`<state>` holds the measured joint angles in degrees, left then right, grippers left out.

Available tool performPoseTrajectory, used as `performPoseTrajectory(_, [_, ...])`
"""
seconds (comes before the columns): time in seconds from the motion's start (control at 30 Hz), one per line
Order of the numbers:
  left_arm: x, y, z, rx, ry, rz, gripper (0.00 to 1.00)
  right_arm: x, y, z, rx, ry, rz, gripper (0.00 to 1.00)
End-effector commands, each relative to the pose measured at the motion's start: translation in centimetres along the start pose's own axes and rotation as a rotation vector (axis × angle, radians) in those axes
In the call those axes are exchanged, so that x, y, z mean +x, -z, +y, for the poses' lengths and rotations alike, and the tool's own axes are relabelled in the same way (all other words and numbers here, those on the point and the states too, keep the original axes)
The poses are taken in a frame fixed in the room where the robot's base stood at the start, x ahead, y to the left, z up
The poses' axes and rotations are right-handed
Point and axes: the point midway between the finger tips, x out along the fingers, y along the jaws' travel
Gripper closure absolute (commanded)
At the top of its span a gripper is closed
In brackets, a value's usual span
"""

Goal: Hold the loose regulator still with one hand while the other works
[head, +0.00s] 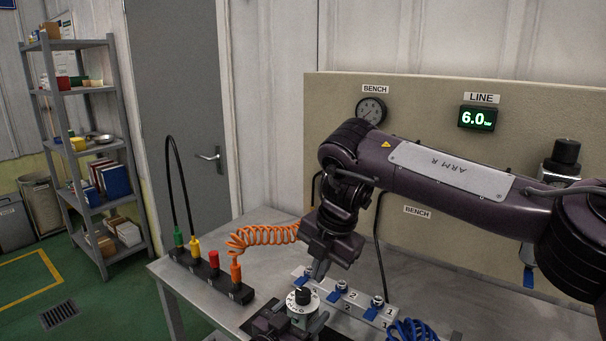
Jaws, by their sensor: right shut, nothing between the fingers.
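The regulator (302,301) is at the bottom centre, with a round white marked dial on top; its lower body is hidden. My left gripper (293,328) is at the bottom edge, dark and close against the regulator's body. Its fingers are mostly cut off or hidden, so I cannot tell whether they grip it. My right gripper (317,273) points down just above and behind the dial. It is shut with nothing between its fingers, and I cannot tell whether it touches the dial.
A white strip (376,317) with several blue-levered valves lies right of the regulator. A black block (210,275) with coloured plugs and an orange coiled hose (262,235) is left. A blue coiled hose (412,331) is at the front. The line display (477,118) reads 6.0.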

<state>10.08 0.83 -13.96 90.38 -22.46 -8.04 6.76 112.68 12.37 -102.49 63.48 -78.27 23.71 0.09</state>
Motion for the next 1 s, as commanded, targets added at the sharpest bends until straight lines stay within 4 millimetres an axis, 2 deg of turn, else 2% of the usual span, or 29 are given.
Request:
performPoseTrajectory(0.2, [-0.1,0.0,0.0,0.000,0.000,0.000,0.27,0.0,0.0,0.0,0.000,0.000,0.000,1.00])
performPoseTrajectory(0.33, [-1.2,-0.1,-0.1,0.000,0.001,-0.001,0.27,0.0,0.0,0.0,0.000,0.000,0.000,1.00])
performPoseTrajectory(0.7, [-8.8,-0.1,0.0,0.001,0.000,-0.003,0.27,0.0,0.0,0.0,0.000,0.000,0.000,1.00])
performPoseTrajectory(0.8, [-10.3,-0.2,0.0,0.001,0.001,-0.003,0.27,0.0,0.0,0.0,0.000,0.000,0.000,1.00])
performPoseTrajectory(1.0, [-12.0,0.1,0.0,0.000,0.000,-0.002,0.27,-0.3,0.0,0.1,0.000,0.000,0.000,1.00])
